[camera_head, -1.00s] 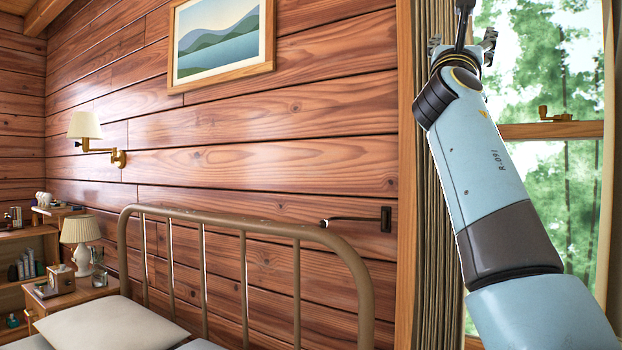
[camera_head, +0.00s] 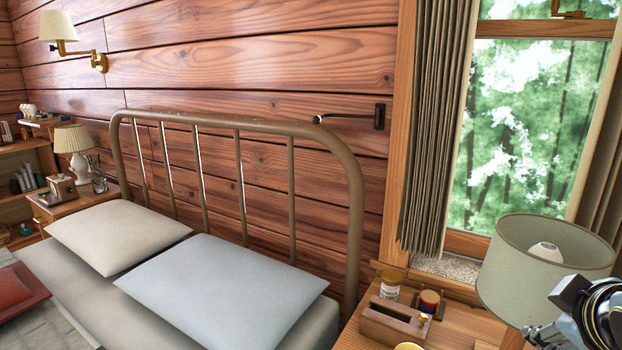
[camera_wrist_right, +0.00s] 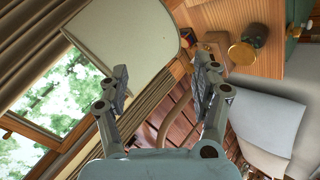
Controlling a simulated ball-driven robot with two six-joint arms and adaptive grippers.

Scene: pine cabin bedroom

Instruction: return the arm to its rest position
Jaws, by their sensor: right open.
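My right arm shows only at the lower right corner of the head view, in front of the green-shaded lamp (camera_head: 545,265). Part of its pale blue and black wrist end is cut off by the picture edge. In the right wrist view my right gripper (camera_wrist_right: 163,78) is open, its two grey fingers spread with nothing between them. The lamp's pale shade (camera_wrist_right: 125,38) shows beyond the fingers there. I cannot tell how far the gripper is from the shade. My left gripper is not in view.
The bed's metal headboard (camera_head: 240,125) and pillows (camera_head: 215,285) are to the left. The window (camera_head: 535,120) and curtain (camera_head: 435,130) are behind.

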